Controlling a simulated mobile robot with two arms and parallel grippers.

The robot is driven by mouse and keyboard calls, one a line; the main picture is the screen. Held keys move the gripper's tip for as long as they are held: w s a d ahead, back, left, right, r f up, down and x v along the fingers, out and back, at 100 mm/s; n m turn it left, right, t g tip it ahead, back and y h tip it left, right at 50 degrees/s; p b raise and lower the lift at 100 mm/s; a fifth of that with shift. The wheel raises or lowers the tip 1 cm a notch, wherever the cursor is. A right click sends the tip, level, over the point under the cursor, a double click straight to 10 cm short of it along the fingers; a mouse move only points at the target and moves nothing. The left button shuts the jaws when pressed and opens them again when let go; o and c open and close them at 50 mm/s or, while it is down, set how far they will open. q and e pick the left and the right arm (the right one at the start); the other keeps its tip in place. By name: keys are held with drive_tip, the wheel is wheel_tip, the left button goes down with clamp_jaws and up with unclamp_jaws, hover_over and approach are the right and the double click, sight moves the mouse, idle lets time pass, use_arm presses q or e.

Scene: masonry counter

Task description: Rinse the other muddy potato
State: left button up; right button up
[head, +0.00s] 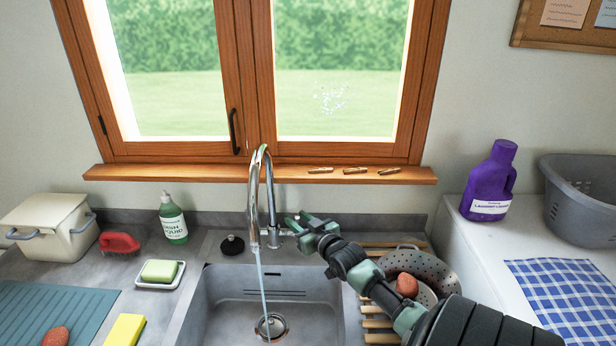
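One reddish-brown potato (55,337) lies on the teal ribbed mat (70,305) at the lower left, cut off by the picture's edge. Another reddish-brown potato (406,285) sits in the metal colander (436,268) right of the sink. Mud on either is too small to tell. The tap (254,200) is running, and a thin stream falls into the sink (222,290) at its drain. My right gripper (299,229) is beside the tap's lever side, fingers apart with no potato between them; whether it touches the lever is unclear. My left gripper is out of view.
A green soap bottle (173,222), a soap dish (158,283), a red brush (119,243) and a yellow sponge (125,330) stand left of the sink. A black plug (232,245) lies behind it. A purple detergent bottle (490,185) stands at right.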

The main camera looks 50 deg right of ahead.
drive_tip(key=b+v, duration=0.1)
drive_tip(key=v, duration=1)
drive_tip(key=shift+w, duration=0.1)
